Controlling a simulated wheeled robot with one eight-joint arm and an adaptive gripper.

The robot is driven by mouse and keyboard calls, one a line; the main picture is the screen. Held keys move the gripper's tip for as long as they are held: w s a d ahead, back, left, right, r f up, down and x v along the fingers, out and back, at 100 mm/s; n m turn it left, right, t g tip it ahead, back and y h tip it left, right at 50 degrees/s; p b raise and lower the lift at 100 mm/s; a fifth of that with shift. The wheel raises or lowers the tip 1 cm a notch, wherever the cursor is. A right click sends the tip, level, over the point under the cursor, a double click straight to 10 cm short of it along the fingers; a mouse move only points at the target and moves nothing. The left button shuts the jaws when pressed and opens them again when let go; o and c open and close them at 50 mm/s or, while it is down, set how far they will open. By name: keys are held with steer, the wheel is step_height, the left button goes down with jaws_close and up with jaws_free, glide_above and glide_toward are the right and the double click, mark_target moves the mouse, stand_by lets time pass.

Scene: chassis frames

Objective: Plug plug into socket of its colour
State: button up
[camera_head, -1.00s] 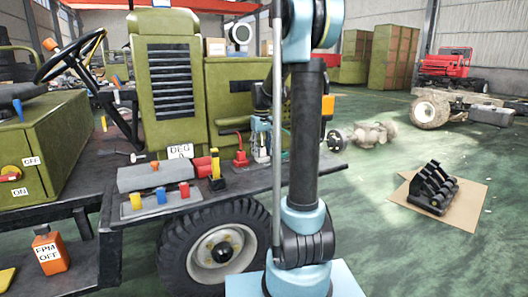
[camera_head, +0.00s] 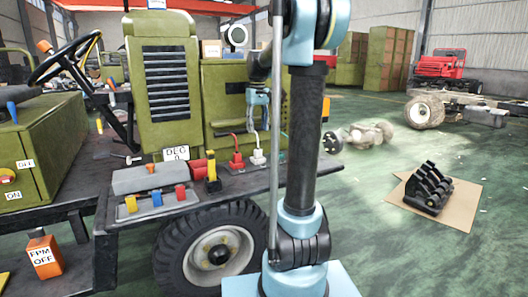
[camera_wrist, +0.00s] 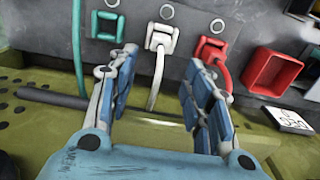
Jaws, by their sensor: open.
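My gripper (camera_head: 258,122) is open and empty, above the shelf beside the green engine housing. In the wrist view its two blue fingers (camera_wrist: 155,75) are spread apart. A white plug (camera_wrist: 160,38) with a white cable lies beyond the fingertips, between their lines. A green plug (camera_wrist: 103,25) is to its left and a red plug (camera_wrist: 210,48) to its right, both with cables. In the head view the white plug (camera_head: 257,157) stands below my gripper, with the red plug (camera_head: 236,161) just left of it. I cannot tell which parts are the sockets.
A red open box (camera_wrist: 275,72) and a "DEG 0" card (camera_wrist: 288,119) lie right of the plugs in the wrist view. A yellow-and-black piece (camera_head: 213,180) and a grey block with yellow, blue and red parts (camera_head: 145,208) stand on the shelf.

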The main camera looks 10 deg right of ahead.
steer(key=s+f+m+t, duration=0.1)
steer(key=s+f, duration=0.3)
steer(key=s, duration=0.6)
steer(key=s+f+m, duration=0.1)
steer(key=s+f, duration=0.3)
steer(key=s, duration=0.7)
steer(key=s+d+f+m+t, duration=0.1)
steer(key=s+f, duration=1.2)
steer(key=shift+s+f, duration=0.4)
